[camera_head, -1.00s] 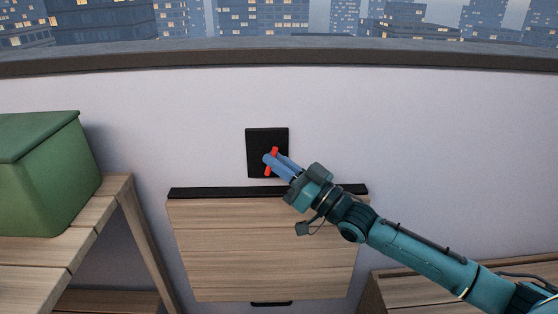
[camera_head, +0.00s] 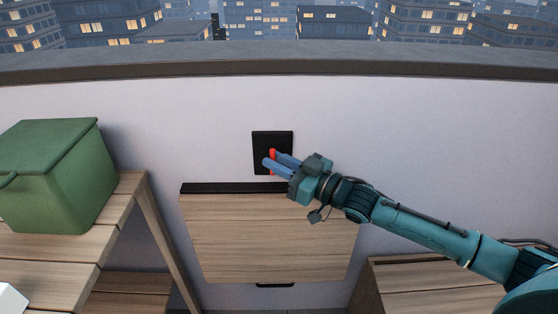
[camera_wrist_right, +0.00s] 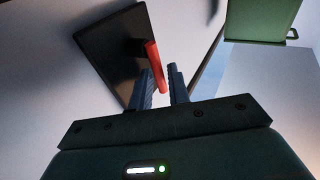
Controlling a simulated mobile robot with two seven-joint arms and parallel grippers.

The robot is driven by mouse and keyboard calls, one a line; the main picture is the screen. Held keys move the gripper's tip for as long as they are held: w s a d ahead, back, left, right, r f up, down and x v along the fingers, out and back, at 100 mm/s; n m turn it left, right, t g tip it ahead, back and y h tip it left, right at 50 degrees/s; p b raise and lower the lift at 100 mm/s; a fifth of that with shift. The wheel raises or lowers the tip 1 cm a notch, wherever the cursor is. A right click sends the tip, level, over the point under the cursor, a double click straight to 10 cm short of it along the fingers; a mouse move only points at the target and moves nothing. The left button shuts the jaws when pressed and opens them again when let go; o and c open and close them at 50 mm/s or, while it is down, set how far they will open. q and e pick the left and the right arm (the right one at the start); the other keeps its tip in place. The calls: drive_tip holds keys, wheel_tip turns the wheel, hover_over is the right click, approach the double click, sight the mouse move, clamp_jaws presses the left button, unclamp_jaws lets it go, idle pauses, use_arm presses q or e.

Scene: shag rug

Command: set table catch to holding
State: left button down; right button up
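A black plate (camera_head: 261,139) is fixed to the wall, with a red catch lever (camera_head: 273,154) on it. The wooden folding table (camera_head: 270,235) hangs down against the wall below, under a black strip. My right gripper (camera_head: 276,160) is at the lever, its two blue fingers apart. In the right wrist view the plate (camera_wrist_right: 103,45) is at upper left. The red lever (camera_wrist_right: 156,68) reaches down between the fingers of my right gripper (camera_wrist_right: 162,82), with a gap on the right finger's side. Contact with the left finger cannot be told. My left gripper is out of view.
A green box (camera_head: 55,185) stands on a wooden slatted bench (camera_head: 45,252) at the left. Another wooden surface (camera_head: 430,285) is at lower right, under my right arm. The wall around the plate is clear. A ledge (camera_head: 400,67) runs above.

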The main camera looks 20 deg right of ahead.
drive_tip(key=p+v, duration=0.1)
drive_tip(key=v, duration=1.2)
drive_tip(key=shift+d, duration=0.1)
